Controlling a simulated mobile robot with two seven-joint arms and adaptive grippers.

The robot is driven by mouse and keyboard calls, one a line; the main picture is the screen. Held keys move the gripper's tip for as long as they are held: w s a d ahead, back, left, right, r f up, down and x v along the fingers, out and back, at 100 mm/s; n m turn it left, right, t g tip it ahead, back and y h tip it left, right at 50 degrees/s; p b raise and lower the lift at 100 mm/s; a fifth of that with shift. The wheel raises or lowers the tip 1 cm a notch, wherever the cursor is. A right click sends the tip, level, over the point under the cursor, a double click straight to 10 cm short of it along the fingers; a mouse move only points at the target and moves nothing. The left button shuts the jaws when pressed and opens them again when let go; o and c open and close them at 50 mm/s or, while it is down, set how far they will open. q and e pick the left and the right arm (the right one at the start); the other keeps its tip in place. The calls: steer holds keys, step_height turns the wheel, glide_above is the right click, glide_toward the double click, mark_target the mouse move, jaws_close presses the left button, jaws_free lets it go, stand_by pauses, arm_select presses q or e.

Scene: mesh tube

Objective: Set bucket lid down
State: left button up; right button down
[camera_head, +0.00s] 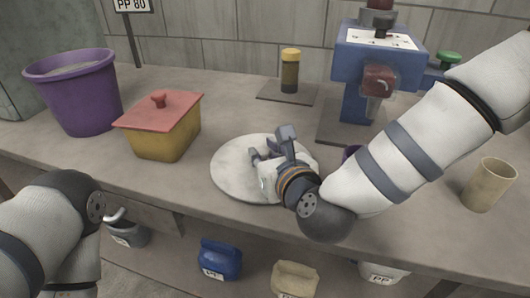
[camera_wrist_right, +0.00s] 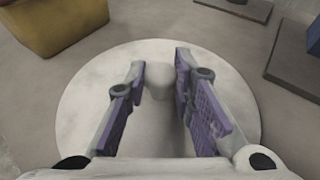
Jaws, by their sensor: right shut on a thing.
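The bucket lid is a pale grey round disc (camera_head: 229,170) near the front edge of the workbench; it also shows in the right wrist view (camera_wrist_right: 90,115). My right gripper (camera_head: 268,160) is over the lid, shut on its central knob (camera_wrist_right: 160,78). In the wrist view the purple-padded fingers (camera_wrist_right: 158,90) stand on either side of the knob. The lid looks level and at or very near the bench top; I cannot tell if it touches. A purple bucket (camera_head: 80,102) stands open at the left, with grey contents. My left gripper is out of view; only its arm shows.
A yellow box (camera_head: 165,140) with a red lid (camera_head: 162,108) stands left of the bucket lid. A yellow-black cylinder (camera_head: 290,70) and a blue machine (camera_head: 365,70) stand behind. A tan cup (camera_head: 489,185) is at the right. Several containers sit below the bench.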

steer(key=c, duration=1.4)
jaws_free()
steer(key=shift+o, duration=0.2)
steer(key=shift+r, duration=0.25)
steer(key=p+v, duration=0.1)
steer(key=v, duration=1.1)
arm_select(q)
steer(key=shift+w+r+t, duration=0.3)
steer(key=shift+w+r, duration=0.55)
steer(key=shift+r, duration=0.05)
arm_select(e)
steer(key=shift+f, duration=0.1)
